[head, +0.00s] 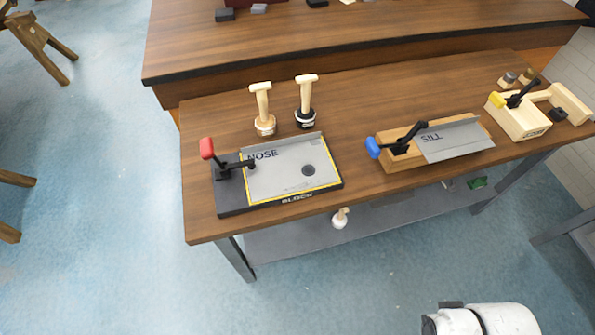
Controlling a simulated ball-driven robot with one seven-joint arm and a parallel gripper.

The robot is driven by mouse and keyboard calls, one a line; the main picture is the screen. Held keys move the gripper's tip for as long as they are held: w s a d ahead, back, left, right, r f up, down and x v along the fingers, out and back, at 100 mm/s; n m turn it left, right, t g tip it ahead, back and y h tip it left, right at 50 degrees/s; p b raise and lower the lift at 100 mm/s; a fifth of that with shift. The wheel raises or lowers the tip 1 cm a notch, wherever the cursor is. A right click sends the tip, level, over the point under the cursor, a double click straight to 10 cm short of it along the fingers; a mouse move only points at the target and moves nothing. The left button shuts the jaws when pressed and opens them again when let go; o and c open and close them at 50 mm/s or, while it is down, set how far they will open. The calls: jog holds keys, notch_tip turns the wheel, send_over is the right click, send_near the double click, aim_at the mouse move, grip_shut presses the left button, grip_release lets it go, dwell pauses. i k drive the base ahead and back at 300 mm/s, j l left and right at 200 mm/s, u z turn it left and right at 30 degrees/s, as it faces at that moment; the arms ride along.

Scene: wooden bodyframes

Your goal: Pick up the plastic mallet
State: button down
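Two mallet-like tools stand upright on the wooden workbench (215,220), each with a pale handle and a short crosspiece on top. The left mallet (263,108) has a pale tan base. The right mallet (305,103) has a black base with a white band. A smaller pale tool (340,217) shows at the lower shelf, partly hidden by the bench edge. I cannot tell from colour alone which is the plastic mallet. A white part of my arm shows at the bottom right, well apart from the bench. My gripper's fingers are not visible.
A black block fixture (280,207) with a grey NOSE plate and red-handled clamp sits in front of the mallets. A wooden SILL fixture (400,160) with a blue clamp and a yellow-clamp wooden fixture (518,118) stand right. Blue floor in front is clear.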

aim_at(340, 221)
jog(key=i+l+u, duration=0.1)
jog(key=l, duration=0.2)
jog(key=i+l+u, duration=0.25)
jog(key=l, duration=0.35)
jog(key=i+l+u, duration=0.15)
jog(key=l, duration=0.15)
